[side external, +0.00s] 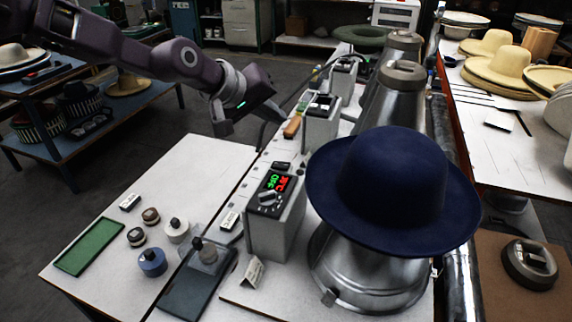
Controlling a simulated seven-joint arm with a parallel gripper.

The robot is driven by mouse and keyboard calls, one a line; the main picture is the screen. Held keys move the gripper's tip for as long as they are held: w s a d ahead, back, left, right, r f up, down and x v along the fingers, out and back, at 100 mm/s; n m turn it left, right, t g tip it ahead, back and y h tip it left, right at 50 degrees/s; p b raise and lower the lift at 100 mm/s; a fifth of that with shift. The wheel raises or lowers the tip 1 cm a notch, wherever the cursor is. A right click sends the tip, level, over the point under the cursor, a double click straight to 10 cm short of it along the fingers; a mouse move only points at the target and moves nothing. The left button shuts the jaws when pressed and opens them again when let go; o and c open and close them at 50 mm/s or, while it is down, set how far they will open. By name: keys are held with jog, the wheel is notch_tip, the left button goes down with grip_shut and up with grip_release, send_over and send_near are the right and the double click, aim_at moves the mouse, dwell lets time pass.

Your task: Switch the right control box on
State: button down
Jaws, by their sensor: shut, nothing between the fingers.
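The nearest control box (275,222) is a grey upright box with a dark sloping top face. It has red and green lit characters, too small to read surely, and a grey knob. A second control box (320,127) stands behind it, and a third control box (343,76) is further back. I cannot tell from this view which one is the right box. My gripper (248,118) is shut and empty, above the bench to the left of the second box. It is apart from the boxes, and its fingertips are hard to make out.
A navy hat (390,185) sits on a metal press (365,270) right beside the nearest box. Several small weights, a green pad (87,246) and a dark plate (190,290) lie on the white bench (190,180). An orange-handled tool (292,127) lies by the second box.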

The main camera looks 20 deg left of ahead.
jog(key=shift+d+f, duration=0.2)
jog(key=shift+f, duration=1.25)
jog(key=shift+d+f, duration=0.2)
jog(key=shift+f, duration=1.25)
jog(key=shift+d+f, duration=0.2)
jog(key=shift+f, duration=1.25)
jog(key=shift+f, duration=0.1)
jog(key=shift+f, duration=0.3)
jog(key=shift+d+f, duration=0.1)
jog(key=shift+f, duration=0.25)
jog(key=shift+r, duration=0.8)
jog(key=shift+a+r, duration=0.25)
jog(key=shift+r, duration=1)
jog(key=shift+a+r, duration=0.2)
jog(key=shift+r, duration=1)
